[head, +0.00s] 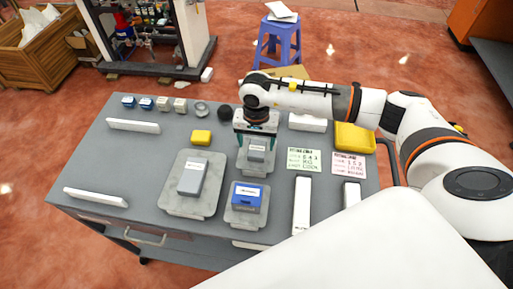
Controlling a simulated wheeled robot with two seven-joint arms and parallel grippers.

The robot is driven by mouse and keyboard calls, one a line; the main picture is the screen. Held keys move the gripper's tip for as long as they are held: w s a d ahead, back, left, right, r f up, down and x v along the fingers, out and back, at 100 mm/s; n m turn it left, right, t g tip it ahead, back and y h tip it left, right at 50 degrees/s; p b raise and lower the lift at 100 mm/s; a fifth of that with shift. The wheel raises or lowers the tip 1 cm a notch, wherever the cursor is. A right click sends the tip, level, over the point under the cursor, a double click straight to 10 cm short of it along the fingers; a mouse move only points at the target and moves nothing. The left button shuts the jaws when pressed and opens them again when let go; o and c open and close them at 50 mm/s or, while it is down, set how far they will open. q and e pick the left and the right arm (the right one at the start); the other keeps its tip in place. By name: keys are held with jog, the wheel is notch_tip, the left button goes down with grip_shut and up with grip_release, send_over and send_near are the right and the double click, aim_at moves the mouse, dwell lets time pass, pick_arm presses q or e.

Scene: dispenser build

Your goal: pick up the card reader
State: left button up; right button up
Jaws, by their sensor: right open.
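My right gripper (255,142) points down over the far middle of the grey cart top, its two fingers apart. Just below it, a small grey box with a white label (257,154) sits on a grey plate (245,167). A larger grey box with a white label (191,179) lies on a wider plate (174,203) to the left. A blue box with a white label (246,196) sits on a plate (241,221) nearer to me. The labels are too small to read, so I cannot tell which box is the card reader. My left gripper is out of view.
A yellow block (201,137) and a yellow tray (354,138) flank my right gripper. Several small parts line the cart's far edge. Two printed cards (304,160) lie to the right. White bars (302,205) lie about. The cart's left middle is clear.

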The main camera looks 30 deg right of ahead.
notch_tip(320, 180, down, 2)
jog(key=shift+s+d+f, duration=0.1)
jog(key=shift+s, duration=0.05)
jog(key=shift+f, duration=0.3)
jog(key=shift+r, duration=0.1)
jog(key=c, duration=1.2)
